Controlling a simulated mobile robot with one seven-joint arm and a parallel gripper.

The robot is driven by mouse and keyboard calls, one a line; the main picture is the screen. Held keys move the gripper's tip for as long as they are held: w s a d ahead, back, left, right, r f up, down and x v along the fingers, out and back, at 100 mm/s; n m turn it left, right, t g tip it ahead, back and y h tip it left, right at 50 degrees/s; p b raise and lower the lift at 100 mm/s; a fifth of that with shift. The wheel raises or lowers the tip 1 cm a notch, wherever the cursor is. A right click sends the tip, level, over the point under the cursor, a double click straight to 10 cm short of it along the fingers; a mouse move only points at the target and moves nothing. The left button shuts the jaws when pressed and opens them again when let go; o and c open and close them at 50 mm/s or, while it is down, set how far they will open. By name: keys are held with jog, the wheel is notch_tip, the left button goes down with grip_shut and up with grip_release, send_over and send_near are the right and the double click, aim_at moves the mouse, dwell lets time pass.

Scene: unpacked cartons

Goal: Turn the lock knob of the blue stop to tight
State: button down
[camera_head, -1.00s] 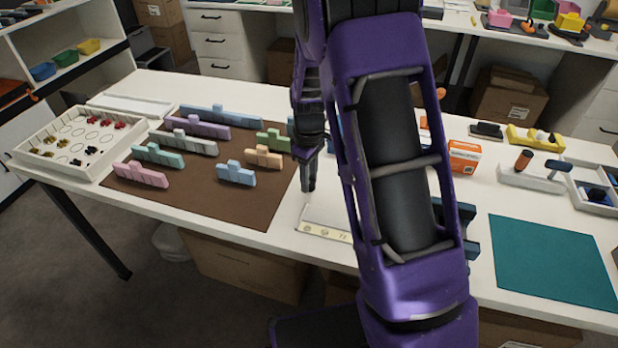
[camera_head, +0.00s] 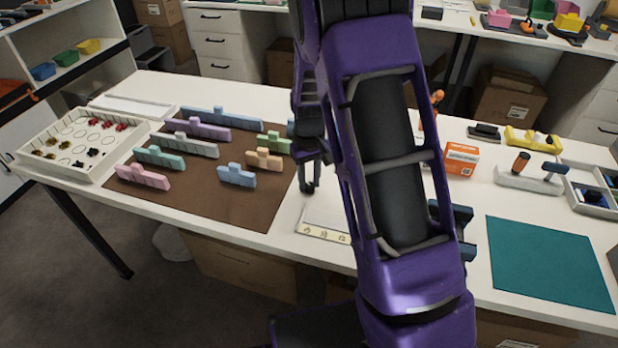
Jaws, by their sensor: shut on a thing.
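My gripper (camera_head: 309,188) points down over the white worktop, just behind a white board (camera_head: 318,217) with a marked pale strip along its front edge. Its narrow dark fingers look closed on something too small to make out. Dark blue parts (camera_head: 464,226) stick out to the right of my purple arm. I cannot tell whether they belong to the blue stop. My arm covers the middle of the worktop. I cannot make out the lock knob or how it is turned.
A brown mat (camera_head: 214,202) with several coloured stepped blocks lies left of my gripper. A white tray (camera_head: 62,172) stands at the far left. An orange box (camera_head: 461,159), a teal mat (camera_head: 549,262) and a grey holder (camera_head: 528,181) are to the right.

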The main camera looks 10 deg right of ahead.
aim_at(311, 184)
jog(key=m+p, duration=0.1)
jog(key=m, duration=0.4)
jog(key=shift+r+m, duration=0.1)
jog(key=shift+m, duration=0.2)
jog(key=m+p, duration=0.2)
jog(key=m, duration=0.3)
jog(key=shift+d+m, duration=0.15)
jog(key=shift+m, duration=0.15)
jog(key=c, duration=0.6)
grip_release()
notch_tip(311, 184, up, 17)
jog(key=shift+r+p, duration=0.1)
jog(key=shift+p, duration=1.05)
